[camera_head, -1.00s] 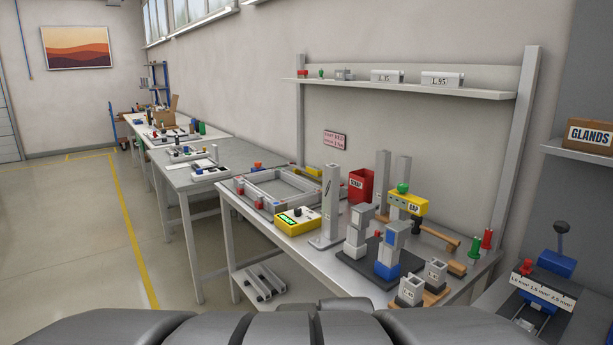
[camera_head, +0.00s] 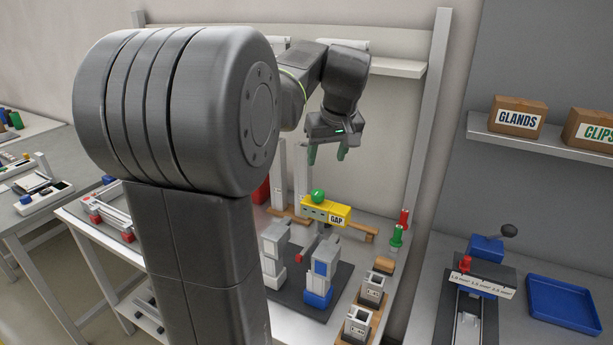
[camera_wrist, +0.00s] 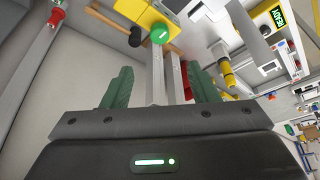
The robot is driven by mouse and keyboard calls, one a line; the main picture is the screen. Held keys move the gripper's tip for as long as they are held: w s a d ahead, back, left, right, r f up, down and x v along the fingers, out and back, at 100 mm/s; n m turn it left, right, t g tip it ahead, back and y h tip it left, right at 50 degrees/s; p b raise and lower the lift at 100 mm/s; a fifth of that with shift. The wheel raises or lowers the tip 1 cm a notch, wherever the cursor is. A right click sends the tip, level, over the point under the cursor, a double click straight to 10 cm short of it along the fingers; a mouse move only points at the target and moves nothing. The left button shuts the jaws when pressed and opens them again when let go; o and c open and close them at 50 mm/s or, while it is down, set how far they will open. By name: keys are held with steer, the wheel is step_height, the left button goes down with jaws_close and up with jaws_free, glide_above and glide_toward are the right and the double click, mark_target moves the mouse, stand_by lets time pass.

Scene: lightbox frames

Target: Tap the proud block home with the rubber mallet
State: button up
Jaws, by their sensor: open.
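My gripper (camera_head: 327,153) is open and empty, raised above the back of the bench, its green fingers pointing down. The fingers also show apart in the wrist view (camera_wrist: 160,80). A wooden handle (camera_head: 356,230), likely the mallet's, lies behind the yellow GAP piece (camera_head: 318,208) with its green knob (camera_head: 318,195). A dark rounded head (camera_wrist: 135,37) shows beside a wooden bar in the wrist view. Two grey upright pieces stand on the dark mat: one plain (camera_head: 273,245), one with blue parts (camera_head: 322,268). I cannot tell which block is proud.
Grey posts (camera_head: 301,170) stand upright below and left of my gripper. Two grey sockets (camera_head: 372,288) sit on wood in front. My arm hides the bench's left part. A blue tray (camera_head: 563,303) lies far right.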

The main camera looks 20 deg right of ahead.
mark_target(318, 192)
steer(key=p+x, duration=0.1)
steer(key=x, duration=1.2)
steer(key=shift+f, duration=0.3)
jaws_close()
